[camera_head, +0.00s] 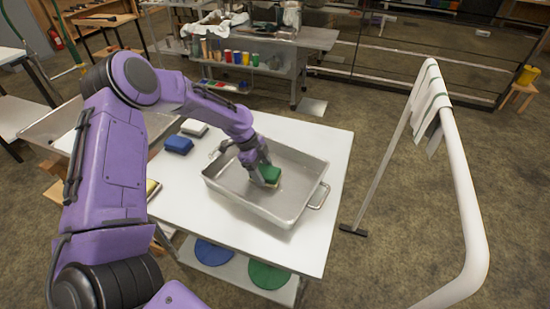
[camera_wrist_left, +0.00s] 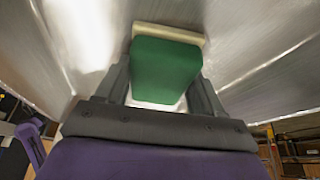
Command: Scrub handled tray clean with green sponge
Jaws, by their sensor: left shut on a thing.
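The handled tray (camera_head: 283,208) is a deep metal pan on the white table, with a loop handle (camera_head: 320,196) at its right end. My left gripper (camera_head: 262,177) reaches down inside the tray. It is shut on the green sponge (camera_head: 270,174), which has a pale layer on its far side. In the left wrist view the sponge (camera_wrist_left: 165,70) sits between the two fingers (camera_wrist_left: 160,90), its pale edge (camera_wrist_left: 167,33) at or very near the tray's metal surface (camera_wrist_left: 240,40). I cannot tell for certain that they touch. My right gripper is not in view.
A blue sponge (camera_head: 178,145) and a white block (camera_head: 194,127) lie on the white table (camera_head: 320,142) left of the tray. Blue (camera_head: 213,252) and green (camera_head: 268,274) discs lie on the lower shelf. A white rail with hanging cloths (camera_head: 432,100) stands to the right.

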